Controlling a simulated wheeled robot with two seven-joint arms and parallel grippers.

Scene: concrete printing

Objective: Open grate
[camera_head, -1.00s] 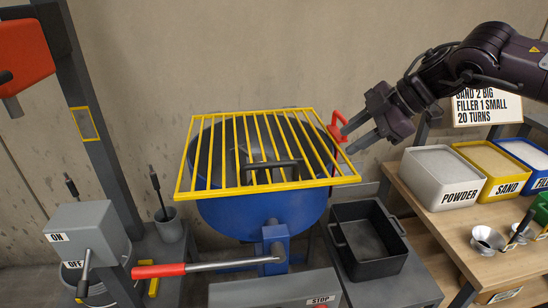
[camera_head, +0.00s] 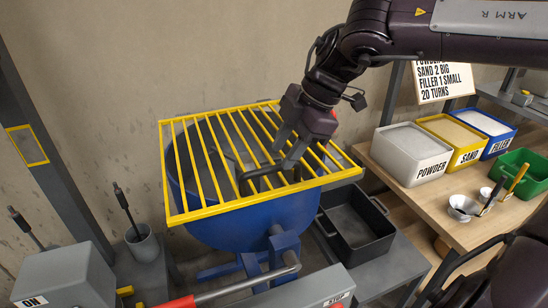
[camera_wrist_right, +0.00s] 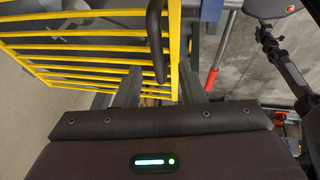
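The yellow grate (camera_head: 188,210) lies flat over the blue mixer drum (camera_head: 250,215) in the head view. Its black handle (camera_head: 246,180) stands above the bars near the front and is partly hidden by my right gripper. My right gripper (camera_head: 282,158) reaches over the right half of the grate, its fingers angled down toward the handle. In the right wrist view, the fingers (camera_wrist_right: 160,82) are apart with yellow bars beyond them, and the handle (camera_wrist_right: 155,35) lies ahead of the gap, not visibly gripped. My left gripper is out of view.
A red-gripped lever (camera_head: 182,302) is in front of the drum. A black tub (camera_head: 358,222) stands to its right. Powder (camera_head: 412,155), sand and filler bins stand on the wooden table (camera_head: 405,205). The control box (camera_head: 68,280) is at lower left.

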